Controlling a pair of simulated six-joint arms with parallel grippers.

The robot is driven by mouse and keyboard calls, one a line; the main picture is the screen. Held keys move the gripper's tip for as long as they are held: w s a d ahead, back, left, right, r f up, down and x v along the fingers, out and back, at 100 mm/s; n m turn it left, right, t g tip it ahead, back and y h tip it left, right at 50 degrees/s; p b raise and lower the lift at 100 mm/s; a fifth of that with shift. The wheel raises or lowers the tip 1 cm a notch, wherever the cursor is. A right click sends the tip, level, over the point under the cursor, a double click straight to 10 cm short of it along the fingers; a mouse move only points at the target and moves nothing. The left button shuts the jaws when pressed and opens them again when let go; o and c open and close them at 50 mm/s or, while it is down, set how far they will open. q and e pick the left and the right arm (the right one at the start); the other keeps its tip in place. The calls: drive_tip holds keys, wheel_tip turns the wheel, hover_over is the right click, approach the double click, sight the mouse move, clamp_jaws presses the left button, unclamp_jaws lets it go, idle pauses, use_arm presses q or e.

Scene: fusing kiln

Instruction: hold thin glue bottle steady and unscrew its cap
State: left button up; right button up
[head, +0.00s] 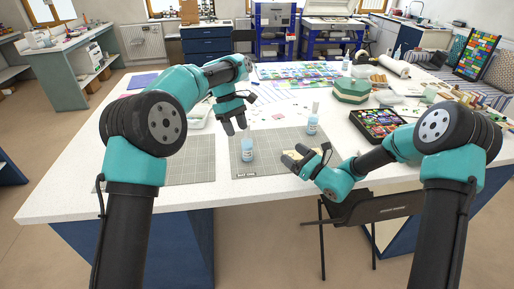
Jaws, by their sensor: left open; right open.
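Two small light-blue bottles with pale tops stand upright on the grey cutting mat; I cannot read their labels. The nearer bottle (247,152) stands near the mat's left part. The farther bottle (313,125) is further back and to the right, and looks taller. My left gripper (236,128) is open and empty, pointing down just behind and left of the nearer bottle's top. My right gripper (291,160) is open, low over the mat's front, to the right of the nearer bottle. Its fingers point left, and a small tan item beside them is partly hidden.
The gridded mat (270,163) lies on a white table (70,190). A second mat (190,168) is to its left. A black tray of coloured glass (377,124) and a green box (350,91) stand to the right. Coloured sheets lie at the back.

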sight(252, 150)
use_arm(q)
drive_tip(key=w+d+r+t+y, duration=0.1)
drive_tip(key=w+d+r+t, duration=0.1)
drive_tip(key=w, duration=0.1)
drive_tip(key=w+d+n+t+y, duration=0.1)
drive_tip(key=shift+w+d+r+y, duration=0.15)
drive_tip(key=shift+w+r+y, duration=0.15)
drive_tip(key=shift+w+r, duration=0.1)
use_arm(e)
drive_tip(key=a+f, duration=0.1)
drive_tip(key=s+a+f+g, duration=0.1)
drive_tip(key=a+f+g, duration=0.1)
drive_tip(key=shift+s+f+n+h, duration=0.3)
drive_tip(key=shift+s+f+n, duration=0.1)
use_arm(q)
drive_tip(key=shift+w+d+r+t, duration=0.15)
drive_tip(key=shift+w+r+t, duration=0.1)
drive_tip(key=shift+w+t, duration=0.05)
use_arm(e)
drive_tip(key=shift+s+a+f, duration=0.15)
drive_tip(key=shift+f, duration=0.1)
drive_tip(key=x, duration=1.7)
drive_tip(key=shift+a+f, duration=0.2)
drive_tip(key=shift+f, duration=0.1)
